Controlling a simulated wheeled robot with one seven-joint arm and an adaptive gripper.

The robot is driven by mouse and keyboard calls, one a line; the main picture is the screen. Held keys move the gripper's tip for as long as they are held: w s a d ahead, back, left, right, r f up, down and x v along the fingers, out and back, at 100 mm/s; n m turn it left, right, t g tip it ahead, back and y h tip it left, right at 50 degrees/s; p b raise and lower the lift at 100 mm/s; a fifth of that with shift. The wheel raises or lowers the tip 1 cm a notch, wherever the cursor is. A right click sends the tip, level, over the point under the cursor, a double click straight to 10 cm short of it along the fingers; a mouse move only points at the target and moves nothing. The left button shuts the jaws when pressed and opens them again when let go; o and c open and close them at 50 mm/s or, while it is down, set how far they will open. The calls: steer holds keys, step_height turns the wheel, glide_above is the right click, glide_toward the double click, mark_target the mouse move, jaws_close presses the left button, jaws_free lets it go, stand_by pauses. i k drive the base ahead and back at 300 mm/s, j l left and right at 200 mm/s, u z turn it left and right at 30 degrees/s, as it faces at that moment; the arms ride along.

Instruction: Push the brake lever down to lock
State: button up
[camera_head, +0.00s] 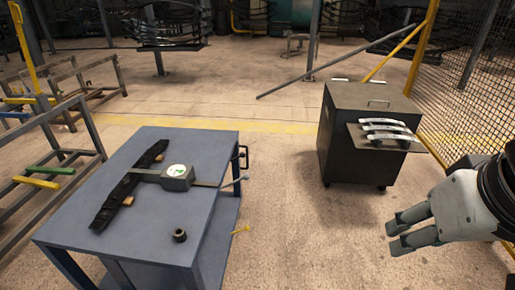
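A blue-grey table or cart (215,145) stands at the left centre. A small yellow lever-like part (241,230) sticks out low beside its right side; it may be the brake lever, but it is too small to tell its position. A thin grey rod with a rounded end (235,182) also juts from the right edge. My gripper (393,238) is at the right, in the air, well apart from the cart and these parts. Its two grey fingers point left with a gap between them, and they hold nothing.
On the cart lie a long black part (125,190), a grey block device (177,177) and a dark ring (180,235). A dark wheeled cabinet (345,145) with curved metal pieces (388,132) stands beyond. Mesh fencing (455,95) is at right. Floor between cart and cabinet is clear.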

mark_target(247, 227)
steer(key=u, duration=0.5)
steer(key=i+j+z, duration=0.1)
steer(key=i+j, duration=0.2)
steer(key=i, duration=0.15)
steer(key=l+u, duration=0.25)
steer(key=l, duration=0.15)
steer(key=l+u, duration=0.25)
steer(key=l+z, duration=0.2)
steer(key=l+u, duration=0.2)
steer(key=l, duration=0.25)
steer(key=l+u, duration=0.35)
steer(key=i+l+u, duration=0.1)
steer(key=u, duration=0.25)
steer(key=l, duration=0.05)
